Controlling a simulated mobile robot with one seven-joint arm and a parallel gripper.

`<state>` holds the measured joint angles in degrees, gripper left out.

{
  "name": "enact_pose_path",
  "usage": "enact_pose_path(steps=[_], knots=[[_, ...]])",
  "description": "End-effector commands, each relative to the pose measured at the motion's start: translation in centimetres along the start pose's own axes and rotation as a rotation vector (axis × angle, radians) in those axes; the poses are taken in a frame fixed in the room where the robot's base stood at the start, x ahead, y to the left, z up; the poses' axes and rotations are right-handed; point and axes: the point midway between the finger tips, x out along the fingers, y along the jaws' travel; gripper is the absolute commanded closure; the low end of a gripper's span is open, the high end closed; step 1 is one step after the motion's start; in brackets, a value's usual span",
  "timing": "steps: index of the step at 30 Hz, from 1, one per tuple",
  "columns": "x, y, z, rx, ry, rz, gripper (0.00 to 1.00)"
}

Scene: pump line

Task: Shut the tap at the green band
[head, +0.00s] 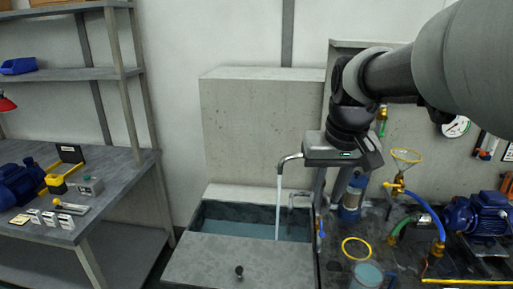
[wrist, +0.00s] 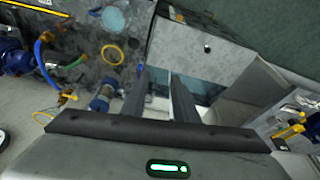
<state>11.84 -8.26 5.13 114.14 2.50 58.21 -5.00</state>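A small brass and green fitting (head: 382,114) shows on the back wall, right of my wrist; I cannot tell whether this is the tap's green band. A metal spout (head: 290,158) pours a stream of water (head: 278,207) into the tank (head: 258,260). My gripper (head: 331,200) points down, right of the stream. In the wrist view, its two fingers (wrist: 163,82) are apart with nothing between them. It appears not to touch any tap. My wrist hides part of the wall.
A second yellow ring (head: 356,248) lies low at the right, near a pale blue round surface (head: 368,274). A blue cylinder (head: 353,198), a green hose (head: 399,227) and a blue pump (head: 480,214) crowd the right. A workbench (head: 110,170) stands at the left.

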Motion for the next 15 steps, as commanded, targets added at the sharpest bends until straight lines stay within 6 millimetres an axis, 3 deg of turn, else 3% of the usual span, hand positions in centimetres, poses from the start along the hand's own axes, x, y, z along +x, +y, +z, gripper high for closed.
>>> enact_pose_path(steps=[1, 6, 10, 15], knots=[[0.7, 1.0, -2.3, 0.015, -0.038, -0.004, 0.73], [4.6, 4.3, -8.2, 0.057, -0.137, -0.043, 0.73], [8.3, 7.2, -11.4, 0.100, -0.196, -0.093, 0.73], [12.2, 10.2, -13.3, 0.150, -0.242, -0.149, 0.73]])
